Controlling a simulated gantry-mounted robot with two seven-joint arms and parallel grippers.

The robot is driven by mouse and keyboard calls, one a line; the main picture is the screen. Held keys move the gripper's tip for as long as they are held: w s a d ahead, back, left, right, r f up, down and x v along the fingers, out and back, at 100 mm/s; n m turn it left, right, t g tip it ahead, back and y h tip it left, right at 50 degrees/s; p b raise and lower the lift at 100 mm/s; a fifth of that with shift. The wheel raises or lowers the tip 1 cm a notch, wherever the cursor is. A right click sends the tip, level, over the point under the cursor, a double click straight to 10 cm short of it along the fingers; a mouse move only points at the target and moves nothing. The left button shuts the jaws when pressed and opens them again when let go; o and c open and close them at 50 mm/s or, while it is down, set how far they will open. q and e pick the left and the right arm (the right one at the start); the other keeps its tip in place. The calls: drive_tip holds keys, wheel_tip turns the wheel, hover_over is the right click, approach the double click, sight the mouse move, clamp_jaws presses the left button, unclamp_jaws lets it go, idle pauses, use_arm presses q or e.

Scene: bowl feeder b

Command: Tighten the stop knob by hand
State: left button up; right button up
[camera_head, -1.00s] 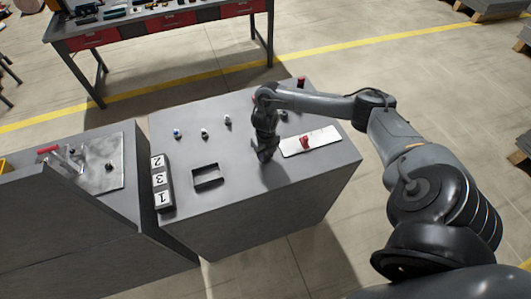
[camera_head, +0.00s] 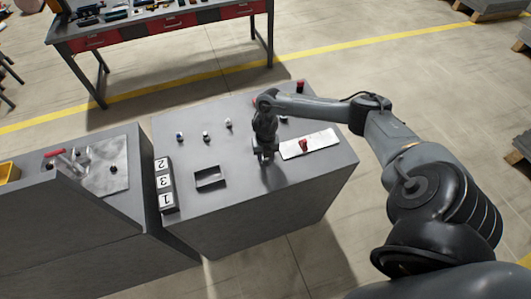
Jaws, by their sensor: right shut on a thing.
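My right gripper (camera_head: 267,158) points down over the grey cabinet top (camera_head: 235,165), just left of a white plate (camera_head: 318,140). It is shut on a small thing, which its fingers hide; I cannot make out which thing. A red knob (camera_head: 304,146) stands on the white plate, to the right of the gripper and apart from it. A small dark knob (camera_head: 113,168) sits on the metal plate of the left cabinet. I cannot tell which knob is the stop knob. My left gripper is not in view.
Several small knobs, one of them this pale one (camera_head: 228,124), stand along the cabinet's back. A rectangular opening (camera_head: 209,177) and a numbered block (camera_head: 166,185) lie left of the gripper. A workbench (camera_head: 160,24) with tools stands behind, across free floor.

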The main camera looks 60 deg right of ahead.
drive_tip(key=m+p, duration=0.1)
drive_tip(key=m, duration=0.1)
drive_tip(key=m+p, duration=0.4)
drive_tip(key=shift+r, duration=0.25)
drive_tip(key=m+p, duration=0.3)
drive_tip(key=m, duration=0.2)
drive_tip(key=shift+f+p, duration=0.1)
drive_tip(key=shift+p, duration=0.25)
drive_tip(key=shift+m+p, duration=0.45)
drive_tip(key=shift+m, duration=0.35)
drive_tip(key=shift+f, duration=0.1)
drive_tip(key=o, duration=1)
drive_tip(key=shift+o, duration=0.2)
